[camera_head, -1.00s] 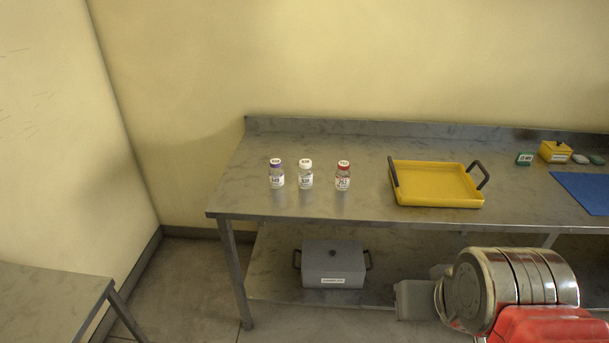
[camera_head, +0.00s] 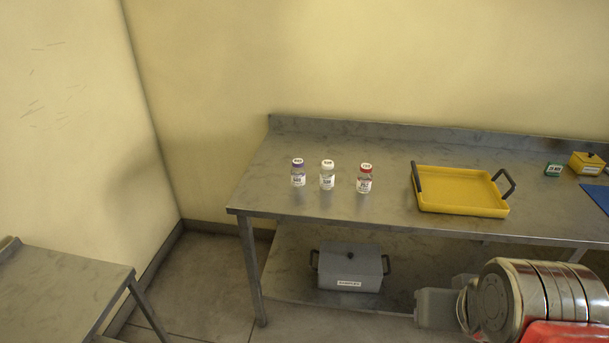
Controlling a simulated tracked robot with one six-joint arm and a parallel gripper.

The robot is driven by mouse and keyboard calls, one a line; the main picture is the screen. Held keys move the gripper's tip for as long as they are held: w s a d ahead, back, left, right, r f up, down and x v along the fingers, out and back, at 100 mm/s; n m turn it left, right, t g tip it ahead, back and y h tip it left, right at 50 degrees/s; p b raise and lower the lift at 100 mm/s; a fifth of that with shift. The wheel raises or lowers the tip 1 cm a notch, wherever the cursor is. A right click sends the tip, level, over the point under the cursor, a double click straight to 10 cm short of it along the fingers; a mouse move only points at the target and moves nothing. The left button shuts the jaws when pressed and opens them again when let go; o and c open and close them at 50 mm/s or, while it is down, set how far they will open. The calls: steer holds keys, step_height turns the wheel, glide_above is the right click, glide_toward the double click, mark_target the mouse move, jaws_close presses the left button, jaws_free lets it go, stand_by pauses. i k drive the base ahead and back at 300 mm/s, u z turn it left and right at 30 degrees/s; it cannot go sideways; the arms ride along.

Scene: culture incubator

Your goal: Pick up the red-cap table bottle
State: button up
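The red-cap bottle (camera_head: 364,179) stands upright on the steel table (camera_head: 330,212), a small clear bottle with a white label. It is the rightmost of three bottles in a row. Nothing touches the red-cap bottle. My gripper is not in view. A shiny rounded metal part and a red part show at the lower right, well below and right of the bottles.
A yellow tray (camera_head: 462,209) with dark handles lies right of the bottles. Another table (camera_head: 62,290) is at lower left.

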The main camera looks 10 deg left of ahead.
mark_target(364, 175)
steer(key=k, duration=0.65)
steer(key=u, duration=0.55)
steer(key=i, duration=0.85)
steer(key=u, duration=0.5)
steer(key=i, duration=1.3)
steer(key=z, duration=0.5)
